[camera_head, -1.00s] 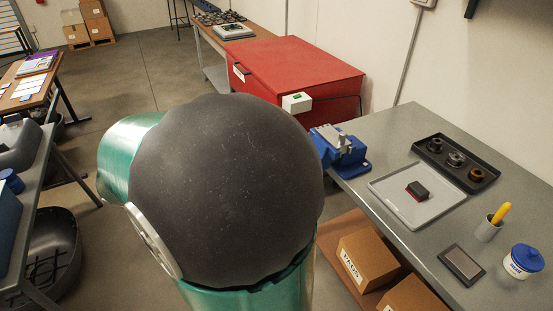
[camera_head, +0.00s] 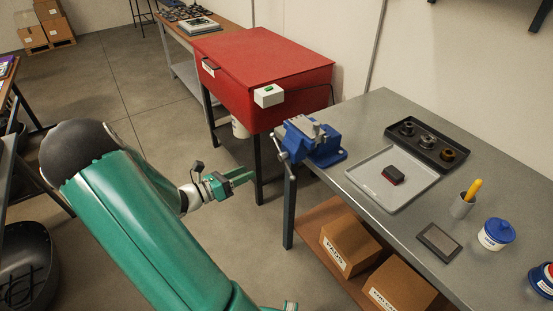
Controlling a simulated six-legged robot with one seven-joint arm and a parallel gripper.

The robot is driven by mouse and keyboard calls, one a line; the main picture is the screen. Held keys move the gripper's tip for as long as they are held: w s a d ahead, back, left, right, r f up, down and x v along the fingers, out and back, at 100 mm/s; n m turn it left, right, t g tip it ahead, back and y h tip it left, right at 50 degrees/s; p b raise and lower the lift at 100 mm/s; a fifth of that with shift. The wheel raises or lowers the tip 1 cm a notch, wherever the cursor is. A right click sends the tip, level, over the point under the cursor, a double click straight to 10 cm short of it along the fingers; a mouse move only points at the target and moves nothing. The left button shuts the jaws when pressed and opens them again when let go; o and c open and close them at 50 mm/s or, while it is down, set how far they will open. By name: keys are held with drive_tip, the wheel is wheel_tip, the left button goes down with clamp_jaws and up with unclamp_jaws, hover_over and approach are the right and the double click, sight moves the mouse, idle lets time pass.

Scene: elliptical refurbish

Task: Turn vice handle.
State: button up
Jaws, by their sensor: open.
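A blue bench vice (camera_head: 318,143) with grey metal jaws is fixed at the near left corner of the grey workbench. Its handle (camera_head: 283,157) is a small metal bar at the vice's left front end, past the bench edge. My gripper (camera_head: 243,177) has green fingers and points right toward the vice. It is open, with nothing seen between its fingers. It is left of and apart from the handle. My large green arm fills the lower left.
The workbench (camera_head: 385,112) carries a grey tray (camera_head: 365,187) with a dark block, a black parts tray (camera_head: 457,168), a cup (camera_head: 462,205) and a blue-lidded tub (camera_head: 496,234). Boxes (camera_head: 350,243) sit on the shelf below. A red cabinet (camera_head: 270,60) stands behind.

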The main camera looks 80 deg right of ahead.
sight(279, 158)
drive_tip(key=x, duration=1.2)
drive_tip(key=shift+s+d, duration=0.15)
drive_tip(key=shift+d, duration=0.05)
clamp_jaws()
